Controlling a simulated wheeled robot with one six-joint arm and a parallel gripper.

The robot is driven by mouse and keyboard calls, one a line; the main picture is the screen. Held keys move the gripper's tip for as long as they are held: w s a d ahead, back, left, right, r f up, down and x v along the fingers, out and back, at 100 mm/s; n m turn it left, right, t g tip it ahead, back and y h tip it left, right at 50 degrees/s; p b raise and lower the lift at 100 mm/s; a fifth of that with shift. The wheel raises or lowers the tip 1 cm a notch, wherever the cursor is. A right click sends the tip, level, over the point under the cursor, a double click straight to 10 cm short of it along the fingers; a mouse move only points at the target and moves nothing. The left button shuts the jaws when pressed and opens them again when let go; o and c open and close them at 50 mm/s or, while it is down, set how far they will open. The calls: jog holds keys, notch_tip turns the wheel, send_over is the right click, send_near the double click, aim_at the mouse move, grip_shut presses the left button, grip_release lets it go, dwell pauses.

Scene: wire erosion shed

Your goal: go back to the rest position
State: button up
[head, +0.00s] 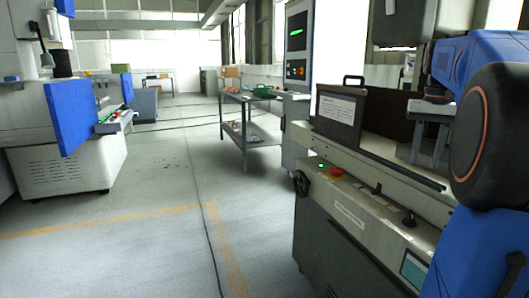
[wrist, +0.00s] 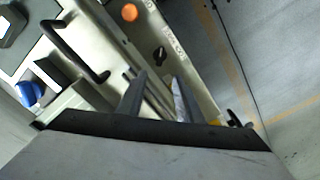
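My gripper (head: 428,150) hangs at the right of the head view, over the bed of the nearest machine. My blue arm with its dark round joint fills the right edge there. In the wrist view the two grey fingers of my gripper (wrist: 157,92) stand apart, with nothing seen held between them. Behind them lies the pale machine top (wrist: 200,80) with a black knob (wrist: 159,53) and an orange-red button (wrist: 129,12).
The near machine (head: 345,235) carries a dark labelled panel (head: 338,108) and a red button (head: 336,172). A grey shelf table (head: 247,137) stands behind it. A white machine with a blue door (head: 72,110) is at left. The floor (head: 155,185) between is clear, apart from a cable.

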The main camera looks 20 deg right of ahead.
jog(key=a+f+n+t, duration=0.15)
jog(key=a+f, duration=0.25)
jog(key=a, duration=0.7)
jog(key=s+a+f+n+t, duration=0.1)
jog(key=s+a+f+n, duration=0.1)
jog(key=s+a+f, duration=0.2)
jog(key=s+a+f+n+t, duration=0.1)
jog(key=s+a+f, duration=0.3)
jog(key=a+f, duration=0.5)
jog(key=s+a+f+n+t, duration=0.1)
jog(key=s+a+f+n, duration=0.2)
jog(key=a+f, duration=0.4)
jog(key=shift+s+a, duration=0.45)
jog(key=shift+s, duration=0.3)
jog(key=shift+f+n, duration=0.1)
jog(key=shift+n, duration=0.15)
